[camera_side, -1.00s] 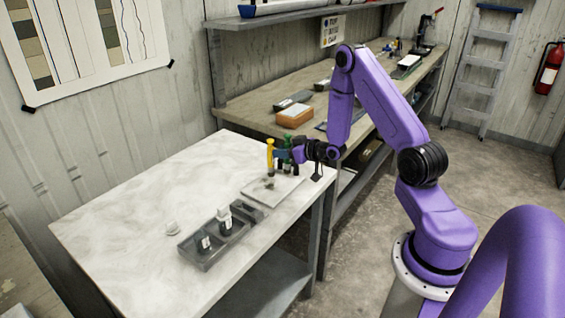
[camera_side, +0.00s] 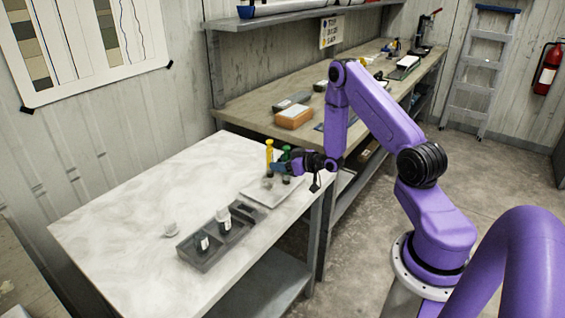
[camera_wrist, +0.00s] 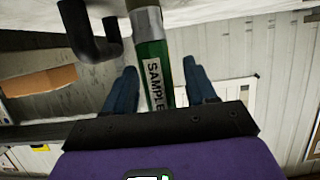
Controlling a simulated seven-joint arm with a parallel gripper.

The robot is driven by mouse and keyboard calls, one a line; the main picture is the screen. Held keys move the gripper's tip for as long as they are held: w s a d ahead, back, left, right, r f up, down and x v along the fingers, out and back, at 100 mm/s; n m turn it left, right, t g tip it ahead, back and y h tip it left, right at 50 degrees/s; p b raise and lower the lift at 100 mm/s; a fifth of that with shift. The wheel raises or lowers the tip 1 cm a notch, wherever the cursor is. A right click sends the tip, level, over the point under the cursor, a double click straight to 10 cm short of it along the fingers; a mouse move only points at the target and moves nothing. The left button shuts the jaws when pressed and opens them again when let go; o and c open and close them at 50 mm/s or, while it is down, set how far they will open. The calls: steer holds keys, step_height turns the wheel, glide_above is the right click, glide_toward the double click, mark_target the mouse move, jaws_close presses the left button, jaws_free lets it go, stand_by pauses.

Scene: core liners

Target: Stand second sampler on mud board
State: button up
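The green sampler (camera_side: 286,153) is upright over the pale mud board (camera_side: 250,195). In the wrist view its green body (camera_wrist: 152,62) with a white SAMPLE label is between my blue fingers. My gripper (camera_side: 281,168) is around the sampler from the right, low over the board. In the wrist view a gap shows between the right finger and the sampler, so my gripper (camera_wrist: 160,75) looks open. A yellow sampler (camera_side: 269,152) stands upright on the board just left of the green one. The green sampler's foot is partly hidden by my fingers, so its contact with the board is unclear.
A grey compartment tray (camera_side: 205,262) with dark, labelled bottles is at the white table's front. A small white object (camera_side: 171,230) lies left of it. The table's left part is clear. A workbench (camera_side: 262,112) with an orange-brown box (camera_side: 295,117) is behind.

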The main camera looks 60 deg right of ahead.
steer(key=shift+r, duration=0.2)
steer(key=v, duration=1.2)
steer(key=s+a+r+n+g+y, duration=0.15)
steer(key=a+n+g, duration=0.25)
steer(key=a, duration=0.7)
steer(key=a+r+n+g+y, duration=0.1)
steer(key=a+r+n+g, duration=0.25)
steer(key=a, duration=0.75)
steer(key=s+a+r+n+g, duration=0.1)
steer(key=s+a+r+g, duration=0.1)
steer(key=s, duration=0.5)
steer(key=s+a+r+n+g+h, duration=0.1)
steer(key=s+r+n+g, duration=0.1)
steer(key=s, duration=0.6)
steer(key=s+a+r+n+g+h, duration=0.1)
steer(key=s+r, duration=0.3)
steer(key=s, duration=0.4)
steer(key=shift+a+n+g, duration=0.55)
steer(key=shift+a+g, duration=0.1)
steer(key=shift+a, duration=0.2)
